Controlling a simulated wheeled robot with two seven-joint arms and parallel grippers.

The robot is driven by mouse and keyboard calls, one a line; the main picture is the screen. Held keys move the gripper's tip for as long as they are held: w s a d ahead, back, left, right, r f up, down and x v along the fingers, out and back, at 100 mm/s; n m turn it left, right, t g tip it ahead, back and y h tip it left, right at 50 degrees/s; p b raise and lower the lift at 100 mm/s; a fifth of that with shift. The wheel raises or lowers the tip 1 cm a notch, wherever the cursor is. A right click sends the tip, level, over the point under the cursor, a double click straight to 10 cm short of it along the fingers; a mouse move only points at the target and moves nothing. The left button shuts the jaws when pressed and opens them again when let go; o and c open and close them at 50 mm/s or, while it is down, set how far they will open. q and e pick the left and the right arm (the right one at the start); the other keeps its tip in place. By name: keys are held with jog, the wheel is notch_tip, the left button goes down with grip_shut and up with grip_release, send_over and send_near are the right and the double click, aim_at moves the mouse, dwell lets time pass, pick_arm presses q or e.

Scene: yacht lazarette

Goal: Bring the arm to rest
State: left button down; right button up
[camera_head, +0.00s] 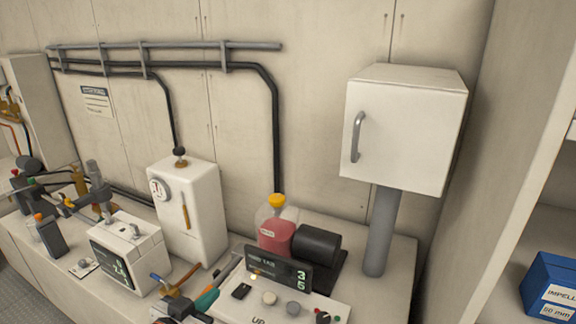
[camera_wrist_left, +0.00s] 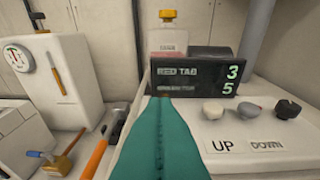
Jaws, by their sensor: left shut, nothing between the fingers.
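My left gripper (camera_head: 207,299) is low in the middle of the head view, left of the control panel with the display. Its teal fingers (camera_wrist_left: 160,135) fill the lower middle of the left wrist view, pressed together with nothing between them. They point toward the black display (camera_wrist_left: 195,80), which reads RED TAB with green digits 3 and 5. My right gripper is not in view.
The display (camera_head: 278,268) stands on a white panel with knobs. Behind it are a pink bottle (camera_head: 275,235) and a black cylinder (camera_head: 317,244). A blue box (camera_head: 550,288) is at right.

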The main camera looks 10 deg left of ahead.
pick_arm(q)
jog(key=s+f+n+g+y, duration=0.1)
jog(key=s+f+g, duration=0.2)
jog(key=s+f, duration=0.35)
jog(key=s+f+g+y, duration=0.2)
jog(key=s+f+g, duration=0.15)
jog(key=s, duration=0.55)
jog(key=s+f+n+g+y, duration=0.1)
jog(key=s+f+g, duration=0.3)
jog(key=s, duration=0.3)
notch_tip(320, 180, down, 29)
jog(key=s+g+b, duration=0.2)
jog(key=b, duration=0.1)
jog(key=s+a+f+b, duration=0.1)
jog(key=s+a+f, duration=0.1)
jog(key=s+f, duration=1.4)
jog(key=shift+s+a+f+m+g+y, duration=0.2)
jog(key=shift+a+f+m+g+y, duration=0.15)
jog(key=shift+f, duration=0.5)
